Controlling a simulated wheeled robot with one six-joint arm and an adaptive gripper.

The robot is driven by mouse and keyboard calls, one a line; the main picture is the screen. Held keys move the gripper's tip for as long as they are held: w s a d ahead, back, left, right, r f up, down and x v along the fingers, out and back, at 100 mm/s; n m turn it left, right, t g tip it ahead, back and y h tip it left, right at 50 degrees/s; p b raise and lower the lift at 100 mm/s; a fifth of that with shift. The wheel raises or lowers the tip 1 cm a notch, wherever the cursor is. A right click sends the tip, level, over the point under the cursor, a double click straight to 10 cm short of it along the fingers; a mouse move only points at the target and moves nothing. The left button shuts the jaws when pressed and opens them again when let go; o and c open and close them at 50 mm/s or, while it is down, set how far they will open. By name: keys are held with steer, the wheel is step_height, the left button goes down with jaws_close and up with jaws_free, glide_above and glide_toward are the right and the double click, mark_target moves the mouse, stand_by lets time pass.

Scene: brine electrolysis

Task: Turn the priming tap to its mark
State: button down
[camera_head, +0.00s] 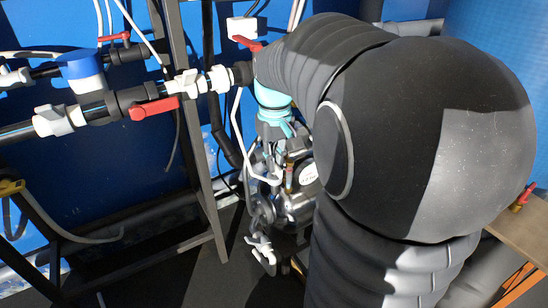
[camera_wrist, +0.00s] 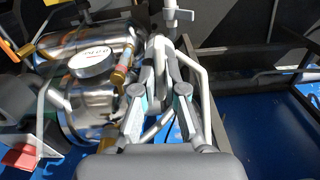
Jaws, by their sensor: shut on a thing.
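My gripper (camera_wrist: 160,68) points away from the wrist camera, with its two fingers closing from either side on a pale grey part, which looks like the priming tap (camera_wrist: 158,48). The fingers cover much of this part, and no mark on it can be made out. In the head view my gripper (camera_head: 284,148) reaches down beside shiny metal pump-like equipment, below the teal wrist section. My arm hides the right side of that equipment, and the gripped part is not clear there.
A round gauge (camera_wrist: 92,60) and a brass fitting (camera_wrist: 121,76) sit close left of the fingers. A white tap (camera_wrist: 179,14) stands beyond them. Pipes with red handles (camera_head: 155,108) run along a dark frame (camera_head: 198,150) at left. A wooden surface (camera_head: 527,222) is at right.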

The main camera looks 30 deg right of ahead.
steer(key=shift+n, duration=0.6)
steer(key=c, duration=1.2)
jaws_free()
steer(key=shift+c, duration=0.2)
step_height(320, 180, up, 12)
